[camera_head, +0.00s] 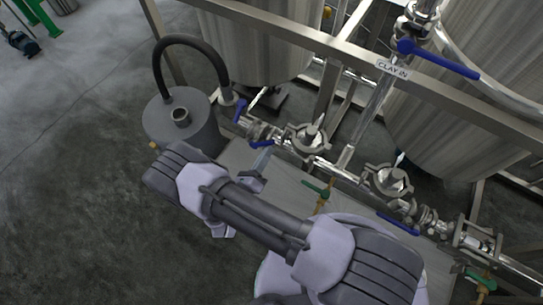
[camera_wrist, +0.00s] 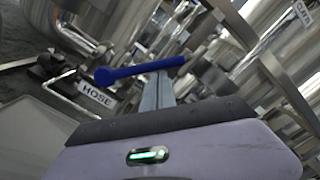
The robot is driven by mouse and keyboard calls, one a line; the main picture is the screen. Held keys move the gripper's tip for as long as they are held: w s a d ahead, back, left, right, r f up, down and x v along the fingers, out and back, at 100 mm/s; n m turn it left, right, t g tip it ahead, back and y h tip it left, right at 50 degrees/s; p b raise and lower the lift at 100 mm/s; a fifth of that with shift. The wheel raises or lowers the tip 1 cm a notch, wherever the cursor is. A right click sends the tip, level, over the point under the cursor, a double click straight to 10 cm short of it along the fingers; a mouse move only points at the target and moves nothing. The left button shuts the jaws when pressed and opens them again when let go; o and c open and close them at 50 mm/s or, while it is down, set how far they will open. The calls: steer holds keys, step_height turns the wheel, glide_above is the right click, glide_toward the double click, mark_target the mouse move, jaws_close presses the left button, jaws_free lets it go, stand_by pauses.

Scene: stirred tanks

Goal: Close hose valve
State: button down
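The hose valve has a blue lever handle (camera_wrist: 140,70), which lies across the middle of the wrist view, with a white HOSE label (camera_wrist: 97,95) below its left end. In the head view a blue handle (camera_head: 241,111) shows on the pipe near the black hose, and a second blue handle (camera_head: 262,143) is close to my gripper (camera_head: 262,163). In the wrist view my gripper's fingers (camera_wrist: 157,90) stand close together, with no clear gap. Their tips reach the handle's near side in the picture; I cannot tell if they touch it.
A grey drum (camera_head: 181,130) with a black hose (camera_head: 190,42) stands left of the pipes. Steel frame bars (camera_head: 290,34) and large tanks (camera_head: 262,45) are behind. Another blue handle (camera_head: 440,60) is at the CLAY IN label (camera_head: 392,68). Open floor lies at left.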

mark_target(255, 145)
steer(key=shift+w+a+r+n+b, duration=0.1)
steer(key=shift+w+a+r+n, duration=0.45)
steer(key=shift+n, duration=0.6)
steer(key=shift+w+a+r+n+b, duration=0.15)
steer(key=shift+w+a+r+n, duration=0.15)
steer(key=shift+a+r+n, duration=0.6)
steer(key=shift+w+a+r+n+b, duration=0.1)
steer(key=shift+w+a+r+n, duration=0.35)
steer(key=shift+n, duration=0.9)
steer(key=shift+w+a+f, duration=0.1)
steer(key=shift+a, duration=0.1)
